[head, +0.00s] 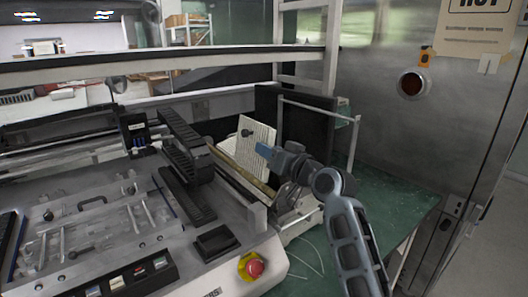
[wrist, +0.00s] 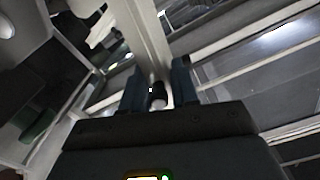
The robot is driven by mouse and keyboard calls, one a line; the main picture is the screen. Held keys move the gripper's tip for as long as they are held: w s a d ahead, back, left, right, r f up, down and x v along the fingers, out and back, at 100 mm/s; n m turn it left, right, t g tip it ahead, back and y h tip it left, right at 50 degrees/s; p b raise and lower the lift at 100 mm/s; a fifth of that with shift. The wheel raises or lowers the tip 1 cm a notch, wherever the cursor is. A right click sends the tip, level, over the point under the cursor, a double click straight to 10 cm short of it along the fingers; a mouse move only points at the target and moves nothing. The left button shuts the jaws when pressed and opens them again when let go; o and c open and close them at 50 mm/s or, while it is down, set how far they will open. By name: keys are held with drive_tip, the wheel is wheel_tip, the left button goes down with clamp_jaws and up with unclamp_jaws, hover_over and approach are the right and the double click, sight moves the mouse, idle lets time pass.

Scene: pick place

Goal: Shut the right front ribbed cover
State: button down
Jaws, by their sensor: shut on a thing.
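The ribbed cover (head: 240,150) is a pale panel with fine vertical ribs. It stands raised and slightly tilted behind the right front part of the machine, beside the dark rail unit. My gripper (head: 260,148) reaches it from the right, with a blue finger in front of the panel. In the wrist view my gripper (wrist: 157,88) has its two blue fingers on either side of a small dark knob (wrist: 157,95), next to a pale strip. The gripper is shut on this part of the cover. The exact contact is partly hidden by the fingers.
A red emergency button (head: 255,267) on a yellow base sits at the machine's front right corner. A metal frame (head: 318,108) stands behind my arm. The green table (head: 395,215) is mostly bare to the right, beside a steel wall.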

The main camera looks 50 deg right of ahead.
drive_tip(key=c, duration=1.1)
unclamp_jaws()
drive_tip(key=shift+w+a, duration=0.1)
drive_tip(key=shift+a, duration=0.1)
drive_tip(key=shift+s, duration=0.5)
drive_tip(key=b+v, duration=0.1)
drive_tip(key=v, duration=0.6)
drive_tip(key=shift+b, duration=0.35)
drive_tip(key=shift+a, duration=0.1)
drive_tip(key=shift+c, duration=0.2)
